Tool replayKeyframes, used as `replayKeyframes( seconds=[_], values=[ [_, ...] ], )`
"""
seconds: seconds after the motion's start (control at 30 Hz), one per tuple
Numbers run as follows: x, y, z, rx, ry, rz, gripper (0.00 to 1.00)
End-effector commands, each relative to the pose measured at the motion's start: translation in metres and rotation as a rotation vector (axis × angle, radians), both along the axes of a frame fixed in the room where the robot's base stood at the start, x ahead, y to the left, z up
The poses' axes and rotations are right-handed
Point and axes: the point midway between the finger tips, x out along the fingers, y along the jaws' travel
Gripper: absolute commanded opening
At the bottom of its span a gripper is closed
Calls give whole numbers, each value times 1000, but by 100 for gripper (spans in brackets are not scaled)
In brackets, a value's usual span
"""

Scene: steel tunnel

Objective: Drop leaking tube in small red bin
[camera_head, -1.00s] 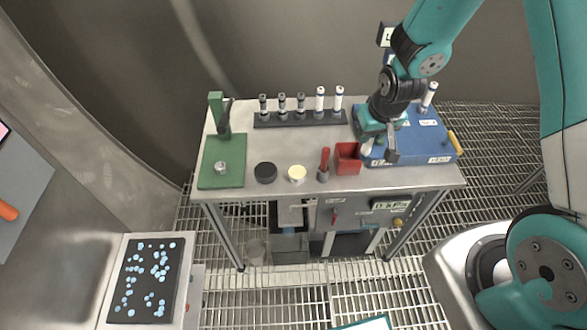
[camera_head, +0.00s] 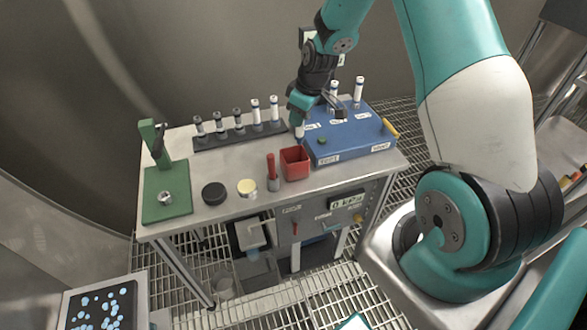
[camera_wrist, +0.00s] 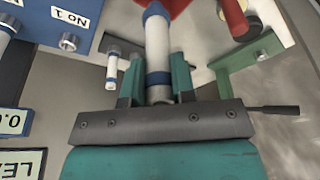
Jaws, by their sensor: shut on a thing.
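My gripper (camera_head: 300,117) is shut on a white tube with blue bands (camera_wrist: 158,45). The tube also shows below the jaws in the head view (camera_head: 299,131). The small red bin (camera_head: 295,164) is a square open box on the bench, just in front of the gripper and left of the blue box. In the wrist view, the tube's far end points toward the red bin (camera_wrist: 172,6) at the top edge. The tube appears apart from the bin's inside; its exact height above the rim is unclear.
The blue box (camera_head: 348,138) bears two upright white tubes. A dark rack (camera_head: 238,137) holds several tubes behind the bin. A red-handled tool (camera_head: 271,170), a yellow-topped jar (camera_head: 247,189), a black disc (camera_head: 214,193) and a green stand (camera_head: 167,190) stand to the left.

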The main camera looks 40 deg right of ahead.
Motion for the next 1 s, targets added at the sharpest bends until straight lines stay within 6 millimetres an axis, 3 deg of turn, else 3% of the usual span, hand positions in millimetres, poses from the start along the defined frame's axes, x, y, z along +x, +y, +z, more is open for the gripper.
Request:
replayKeyframes(
  seconds=[0.03, 0.23, 0.57, 0.6, 0.7, 1.0],
  values=[
    [0, 0, -12, 0, 1, 0, 0],
    [0, 1, -33, 0, 0, 1, 0],
    [0, 1, -36, -1, -1, 1, 0],
    [0, 1, -36, -1, -1, 1, 29],
    [0, 1, -36, -1, -1, 1, 52],
    [0, 1, -35, 0, -1, 0, 54]
  ],
)
